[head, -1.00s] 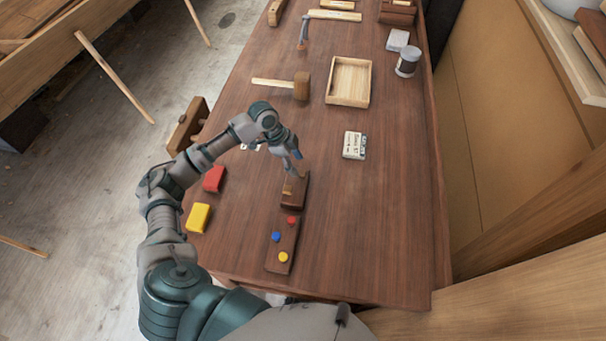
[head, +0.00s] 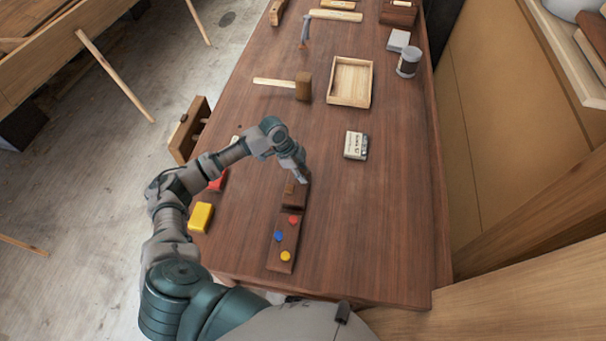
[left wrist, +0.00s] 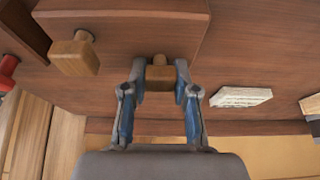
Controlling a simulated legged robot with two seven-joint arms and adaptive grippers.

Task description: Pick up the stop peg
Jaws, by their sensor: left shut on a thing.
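The stop peg (left wrist: 159,76), a small wooden piece with a squarish head and a round end, is between the fingertips of my left gripper (left wrist: 160,70) in the left wrist view. The gripper is shut on it. A dark wooden block (left wrist: 125,28) lies beyond the fingers; I cannot tell if the peg still touches it. A second similar peg (left wrist: 75,55) stands on this block to the left. In the head view my left gripper (head: 301,180) is over the dark block (head: 292,203) and hides part of it. My right gripper is not in view.
A board (head: 283,244) with red, blue and yellow buttons lies just nearer than the block. A yellow block (head: 201,217) and a partly hidden red block are at left. A small white box (head: 356,145), wooden tray (head: 349,82) and mallet (head: 302,87) lie farther off.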

